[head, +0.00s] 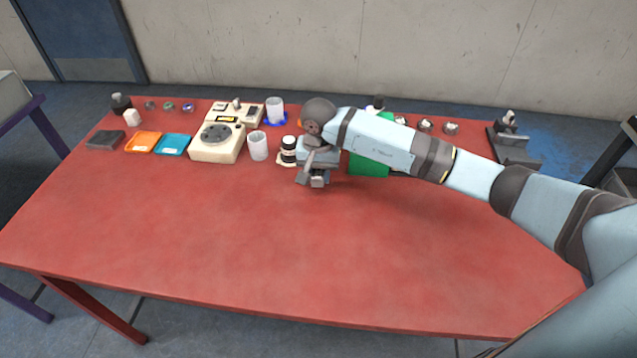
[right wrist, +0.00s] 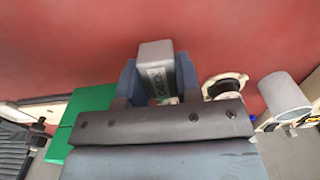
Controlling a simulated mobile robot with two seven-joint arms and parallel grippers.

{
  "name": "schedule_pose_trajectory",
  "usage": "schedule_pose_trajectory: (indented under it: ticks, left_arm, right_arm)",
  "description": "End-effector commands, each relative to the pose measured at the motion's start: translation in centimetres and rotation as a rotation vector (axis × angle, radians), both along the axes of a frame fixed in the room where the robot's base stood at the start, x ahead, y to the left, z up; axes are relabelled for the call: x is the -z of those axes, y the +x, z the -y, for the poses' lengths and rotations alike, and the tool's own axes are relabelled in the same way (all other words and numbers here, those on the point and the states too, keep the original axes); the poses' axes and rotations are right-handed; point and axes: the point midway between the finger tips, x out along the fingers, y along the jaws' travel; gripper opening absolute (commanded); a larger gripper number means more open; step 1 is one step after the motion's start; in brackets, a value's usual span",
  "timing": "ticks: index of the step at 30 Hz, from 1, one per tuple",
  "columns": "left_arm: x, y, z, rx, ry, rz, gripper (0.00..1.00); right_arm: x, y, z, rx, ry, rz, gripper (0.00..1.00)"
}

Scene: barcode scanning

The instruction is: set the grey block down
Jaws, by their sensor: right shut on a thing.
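The grey block (right wrist: 156,58) is between the two fingers of my right gripper (right wrist: 156,76) in the right wrist view, with a label on the side facing the camera. In the head view my right gripper (head: 313,181) is over the red table (head: 250,240), just in front of the row of items. It is shut on the grey block, which is mostly hidden there by the gripper. I cannot tell whether the block touches the table. My left gripper is not in view.
A black-and-white jar (head: 288,148) stands close left of the gripper, with a white cup (head: 258,146) beyond it. A dark flat block (head: 105,140) lies far left. The table's front half is clear.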

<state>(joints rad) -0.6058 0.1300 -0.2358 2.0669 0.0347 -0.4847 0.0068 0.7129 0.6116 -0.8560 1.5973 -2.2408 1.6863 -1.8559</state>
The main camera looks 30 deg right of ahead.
Motion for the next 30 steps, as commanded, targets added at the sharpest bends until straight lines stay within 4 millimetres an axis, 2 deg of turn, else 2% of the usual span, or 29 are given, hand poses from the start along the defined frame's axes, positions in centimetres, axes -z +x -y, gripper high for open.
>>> schedule_pose_trajectory:
  ticks: [7,19,20,22,23,30]
  left_arm:
    - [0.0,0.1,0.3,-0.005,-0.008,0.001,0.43]
    - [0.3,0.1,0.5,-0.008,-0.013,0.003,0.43]
    - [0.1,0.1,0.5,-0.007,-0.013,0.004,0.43]
    - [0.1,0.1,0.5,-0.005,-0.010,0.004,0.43]
    - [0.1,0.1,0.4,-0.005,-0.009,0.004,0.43]
    - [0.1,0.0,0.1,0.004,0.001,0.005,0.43]
  right_arm:
    - [3.6,-0.1,0.0,0.000,-0.001,-0.003,0.06]
    - [4.3,0.0,0.0,-0.001,-0.001,0.000,0.06]
    - [4.1,0.0,0.0,0.000,-0.001,-0.001,0.38]
    - [4.1,0.0,0.0,0.000,-0.001,-0.001,0.55]
    - [4.1,0.0,0.0,0.000,-0.001,-0.001,0.57]
    - [4.0,0.0,0.0,0.000,-0.001,-0.001,0.57]
